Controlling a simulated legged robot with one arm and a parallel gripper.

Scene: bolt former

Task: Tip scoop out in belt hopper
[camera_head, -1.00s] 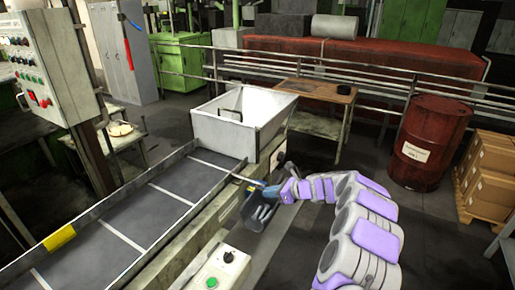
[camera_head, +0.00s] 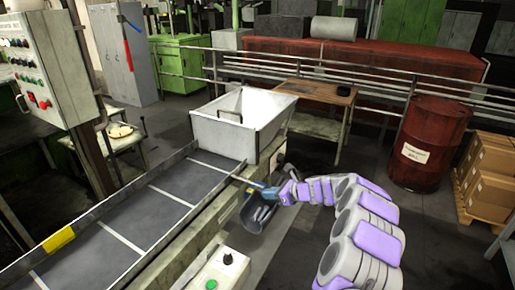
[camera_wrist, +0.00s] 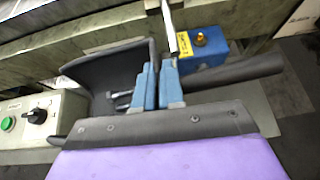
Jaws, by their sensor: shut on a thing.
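The dark grey scoop (camera_head: 252,222) hangs beside the conveyor's right side, below its top edge. A few metal bolts (camera_head: 262,212) lie in it, and their ends also show inside the scoop in the wrist view (camera_wrist: 122,98). My gripper (camera_head: 270,192) has blue fingers and is shut on the scoop's handle. In the wrist view my fingers (camera_wrist: 157,86) close around the dark handle, with the scoop bowl (camera_wrist: 105,70) on the left. The pale belt hopper (camera_head: 222,133) stands at the far end of the belt, behind and left of my gripper.
The dark belt (camera_head: 150,205) with pale cross slats runs from the hopper to the lower left. A control box (camera_head: 222,268) with a green button and black knob sits close below the scoop. A wooden table (camera_head: 315,92), railing and red drum (camera_head: 430,140) stand farther back.

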